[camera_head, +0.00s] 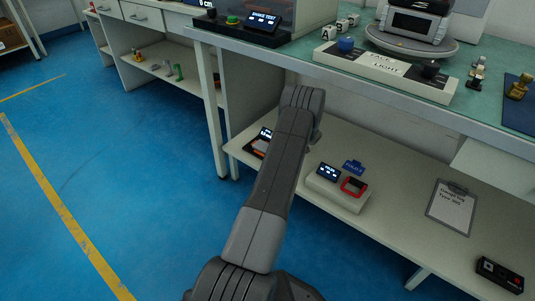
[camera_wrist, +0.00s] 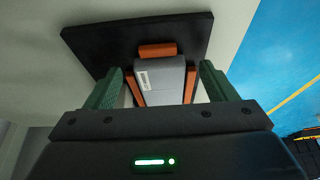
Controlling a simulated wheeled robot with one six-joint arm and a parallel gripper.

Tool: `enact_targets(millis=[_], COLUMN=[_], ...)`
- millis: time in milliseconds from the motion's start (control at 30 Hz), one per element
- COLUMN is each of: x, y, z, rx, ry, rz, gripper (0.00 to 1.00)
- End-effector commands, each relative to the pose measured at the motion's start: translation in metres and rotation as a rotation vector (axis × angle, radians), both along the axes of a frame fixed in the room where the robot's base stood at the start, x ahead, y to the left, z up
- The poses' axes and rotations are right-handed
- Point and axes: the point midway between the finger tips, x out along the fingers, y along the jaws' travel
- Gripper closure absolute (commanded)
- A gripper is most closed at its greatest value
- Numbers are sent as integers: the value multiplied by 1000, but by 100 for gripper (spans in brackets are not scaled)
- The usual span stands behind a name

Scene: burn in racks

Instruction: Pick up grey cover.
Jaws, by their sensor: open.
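The grey cover (camera_wrist: 165,92) shows in the wrist view, a grey block with a small white label. Orange pieces (camera_wrist: 158,50) sit at its far end and along both sides. It rests on a black square base (camera_wrist: 95,40). My gripper (camera_wrist: 160,72) is open, its two green fingers on either side of the cover, with gaps visible between them and the cover. The cover's near end is hidden by my gripper body.
The lower shelf (camera_head: 400,212) holds a white box with a display and a red frame (camera_head: 354,187), a clipboard (camera_head: 452,206) and a black control box (camera_head: 499,275). The green-topped bench (camera_head: 300,62) overhangs the shelf. Blue floor (camera_head: 120,160) is open at left.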

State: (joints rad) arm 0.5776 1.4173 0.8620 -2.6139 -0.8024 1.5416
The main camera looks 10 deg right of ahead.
Motion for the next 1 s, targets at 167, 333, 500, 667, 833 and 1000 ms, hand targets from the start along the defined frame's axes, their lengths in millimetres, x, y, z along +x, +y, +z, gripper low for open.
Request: enact_targets(millis=[167, 333, 500, 667, 833, 1000], x=[3, 3, 3, 3, 3, 3], y=[2, 2, 2, 2, 2, 1], z=[-7, -7, -7, -7, -4, 13], rx=[-1, -1, -1, 0, 0, -1], ry=[-2, -1, -1, -1, -2, -2], rz=[-1, 0, 0, 0, 1, 0], gripper=[22, 32, 65, 74, 74, 74])
